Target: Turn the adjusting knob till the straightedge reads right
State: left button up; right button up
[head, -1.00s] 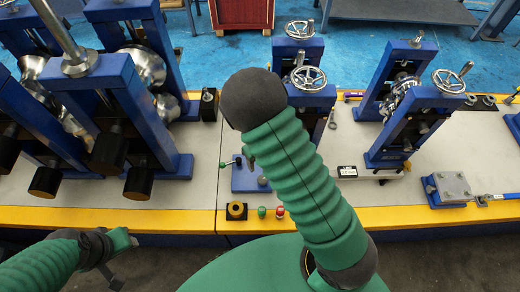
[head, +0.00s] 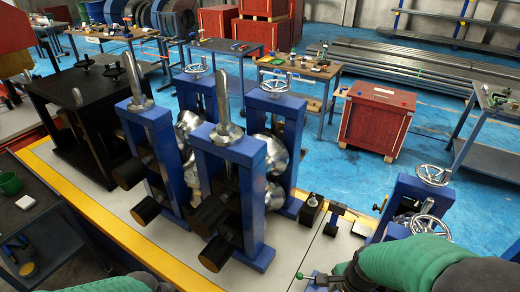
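No straightedge or reading can be made out in the head view, and I cannot tell which part is the adjusting knob. Spoked metal handwheels top the blue stands: one at the right (head: 435,175), a nearer one (head: 428,228) just above my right arm, and another on the middle stand (head: 275,86). A lever with a green ball (head: 301,276) shows at the bottom, left of my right arm. My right gripper is at the dark end of the green sleeve (head: 352,270); its fingers are not clear. My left arm shows only at the bottom edge, with dark parts (head: 158,280) at its end.
Blue roller stands (head: 248,160) with steel rollers and black cylinders crowd the middle of the yellow-edged bench (head: 125,232). A black block machine (head: 75,115) stands at the left. A red crate (head: 378,118) and worktables (head: 300,75) stand beyond on the blue floor.

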jog(key=s+n, duration=0.1)
jog(key=n, duration=0.4)
jog(key=s+a+r+n+t+b, duration=0.1)
jog(key=n, duration=0.4)
jog(key=s+n, duration=0.1)
jog(key=n, duration=0.4)
jog(key=shift+a+r+n, duration=0.3)
jog(key=shift+a+n, duration=0.1)
jog(key=shift+c, duration=0.2)
